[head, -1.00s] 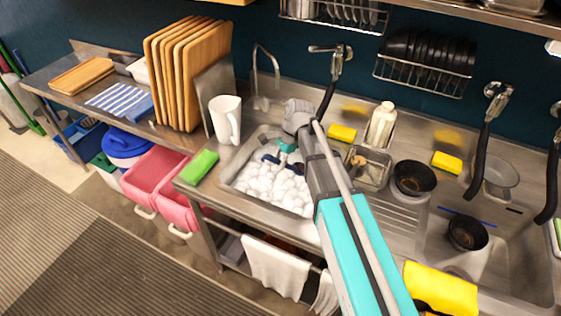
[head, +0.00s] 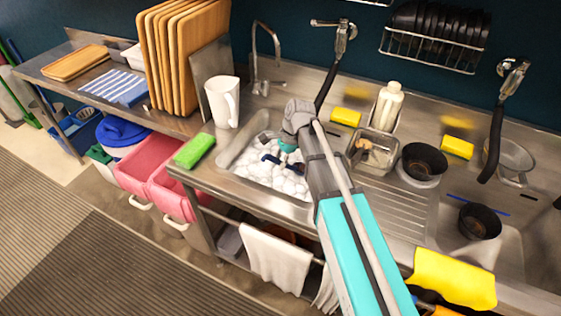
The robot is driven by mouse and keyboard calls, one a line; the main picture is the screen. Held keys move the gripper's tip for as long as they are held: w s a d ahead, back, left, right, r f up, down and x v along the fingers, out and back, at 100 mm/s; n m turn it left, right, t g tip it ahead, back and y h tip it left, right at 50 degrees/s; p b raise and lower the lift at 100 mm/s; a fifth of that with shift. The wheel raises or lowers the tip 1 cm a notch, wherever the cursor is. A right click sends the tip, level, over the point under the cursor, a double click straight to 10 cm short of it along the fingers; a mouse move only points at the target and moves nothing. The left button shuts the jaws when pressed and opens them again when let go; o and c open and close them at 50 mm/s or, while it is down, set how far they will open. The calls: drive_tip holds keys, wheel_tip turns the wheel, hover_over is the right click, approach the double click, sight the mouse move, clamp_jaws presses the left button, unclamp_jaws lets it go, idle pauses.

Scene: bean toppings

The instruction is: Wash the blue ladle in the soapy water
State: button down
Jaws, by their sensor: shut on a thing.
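The soapy water (head: 262,175) is a mass of white foam filling the left sink basin (head: 229,151). My arm reaches over the basin from the lower right. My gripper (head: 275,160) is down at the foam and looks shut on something. Dark blue parts show there against the white, but they are too small to tell the blue ladle from the fingers. The ladle's bowl cannot be made out, and the wrist and foam hide part of this area.
A green sponge (head: 194,151) lies at the basin's left edge, with a white pitcher (head: 221,102) behind it. A faucet (head: 255,55) stands at the back. A small steel container (head: 375,153) and dark bowl (head: 424,160) stand right of my arm.

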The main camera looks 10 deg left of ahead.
wheel_tip(320, 180, down, 8)
drive_tip(key=b, duration=0.6)
drive_tip(key=shift+r+b, duration=0.25)
drive_tip(key=shift+b, duration=0.15)
drive_tip(key=shift+s+d, duration=0.2)
drive_tip(key=shift+d, duration=0.35)
drive_tip(key=shift+s+d, duration=0.2)
drive_tip(key=shift+d, duration=0.3)
drive_tip(key=a, duration=0.1)
drive_tip(key=w+a, duration=0.1)
drive_tip(key=a, duration=0.2)
drive_tip(key=shift+w+a, duration=0.1)
drive_tip(key=shift+w, duration=0.2)
idle(0.5)
